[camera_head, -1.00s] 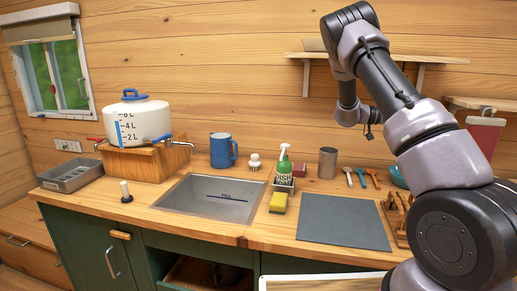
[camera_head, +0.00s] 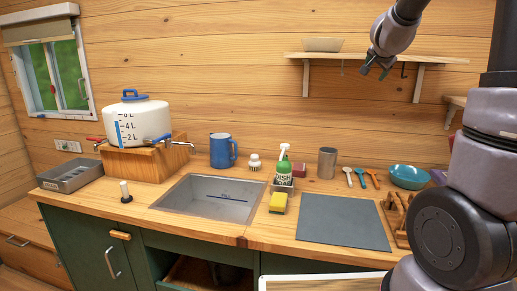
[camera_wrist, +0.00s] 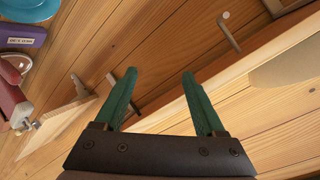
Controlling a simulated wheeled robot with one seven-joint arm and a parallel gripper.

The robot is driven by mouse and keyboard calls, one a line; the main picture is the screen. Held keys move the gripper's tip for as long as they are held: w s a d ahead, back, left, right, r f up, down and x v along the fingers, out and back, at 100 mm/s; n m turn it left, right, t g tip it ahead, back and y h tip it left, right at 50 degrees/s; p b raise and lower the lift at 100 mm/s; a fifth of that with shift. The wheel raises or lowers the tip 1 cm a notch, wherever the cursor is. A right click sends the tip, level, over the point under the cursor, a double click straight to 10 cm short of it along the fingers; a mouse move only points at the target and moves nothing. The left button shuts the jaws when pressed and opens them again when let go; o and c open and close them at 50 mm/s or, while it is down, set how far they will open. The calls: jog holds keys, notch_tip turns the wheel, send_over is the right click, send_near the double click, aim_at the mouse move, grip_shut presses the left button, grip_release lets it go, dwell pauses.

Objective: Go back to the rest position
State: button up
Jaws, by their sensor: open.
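My gripper (camera_head: 374,71) is raised high in front of the wall shelf (camera_head: 440,60), at the upper right of the head view. It is well above the counter. In the wrist view my gripper (camera_wrist: 158,76) shows two green fingers spread apart with nothing between them. The fingers appear apart from the shelf and the wall.
A pale bowl (camera_head: 323,45) sits on the shelf, and hooks hang under it. Below, the counter holds a sink (camera_head: 210,198), a blue mug (camera_head: 223,150), a soap bottle (camera_head: 284,166), a metal cup (camera_head: 327,162), a grey mat (camera_head: 343,222) and a teal bowl (camera_head: 409,176).

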jog(key=s+a+r+n+g+y, duration=0.1)
jog(key=s+a+n+y, duration=0.2)
jog(key=s+a, duration=0.4)
jog(key=s+a+r+n+y, duration=0.1)
jog(key=s+a+n+y, duration=0.3)
jog(key=s, duration=0.6)
jog(key=s+a+f+g, duration=0.1)
jog(key=s+f+g, duration=0.1)
jog(key=s, duration=0.6)
jog(key=s+a+f+n+g+h, duration=0.1)
jog(key=s+f, duration=0.3)
jog(key=s, duration=0.4)
jog(key=shift+s+a+f+g, duration=0.15)
jog(key=shift+s+a+g, duration=0.1)
jog(key=shift+a+g, duration=0.5)
